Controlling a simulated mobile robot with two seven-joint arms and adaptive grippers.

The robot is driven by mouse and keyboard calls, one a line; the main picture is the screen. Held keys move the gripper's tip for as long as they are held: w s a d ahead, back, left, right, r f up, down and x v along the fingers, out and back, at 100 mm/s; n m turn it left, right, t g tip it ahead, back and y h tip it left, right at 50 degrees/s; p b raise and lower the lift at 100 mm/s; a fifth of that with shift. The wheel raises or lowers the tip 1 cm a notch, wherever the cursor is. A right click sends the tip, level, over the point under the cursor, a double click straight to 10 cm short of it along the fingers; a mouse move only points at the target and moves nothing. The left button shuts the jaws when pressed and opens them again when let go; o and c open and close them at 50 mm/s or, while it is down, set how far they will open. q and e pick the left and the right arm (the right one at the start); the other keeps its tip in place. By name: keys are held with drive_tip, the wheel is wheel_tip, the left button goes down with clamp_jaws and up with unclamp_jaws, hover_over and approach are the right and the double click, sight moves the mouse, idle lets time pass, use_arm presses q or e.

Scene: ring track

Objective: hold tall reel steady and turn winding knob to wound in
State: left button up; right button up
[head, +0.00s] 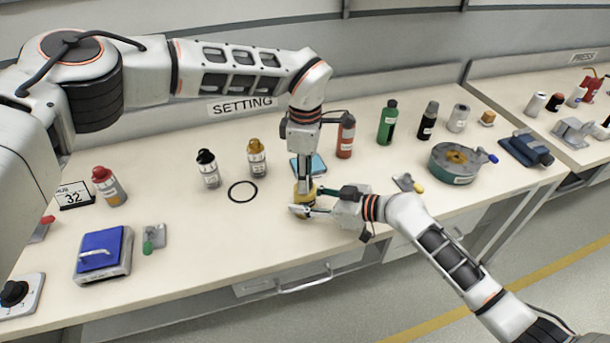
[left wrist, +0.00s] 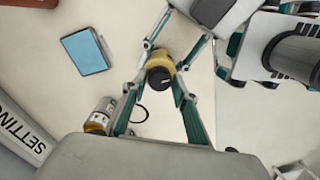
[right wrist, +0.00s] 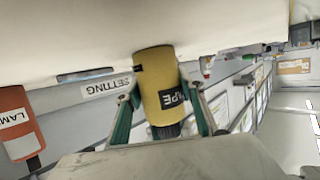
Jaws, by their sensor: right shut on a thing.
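The tall reel (head: 305,209) is a yellow upright cylinder near the table's front edge. In the right wrist view the reel (right wrist: 157,80) appears upside down, its dark label partly readable. Its black winding knob (left wrist: 160,78) has a pale line on top. My right gripper (head: 303,211) comes in from the right and is shut on the reel's sides; its fingers also show in the right wrist view (right wrist: 162,97). My left gripper (head: 304,186) points straight down above the reel. In the left wrist view the left gripper's fingers (left wrist: 161,88) stand apart, either side of the knob.
A blue-topped flat item (head: 314,165) lies just behind the reel. A black ring (head: 242,191) and a yellow-capped bottle (head: 257,158) are to the left, a red bottle (head: 346,136) behind right. A round green drum (head: 454,163) stands farther right.

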use_arm(q)
drive_tip(key=shift+o, duration=0.6)
wheel_tip(320, 180, up, 12)
idle(0.5)
use_arm(e)
drive_tip(key=o, duration=1.3)
drive_tip(key=shift+d, duration=0.1)
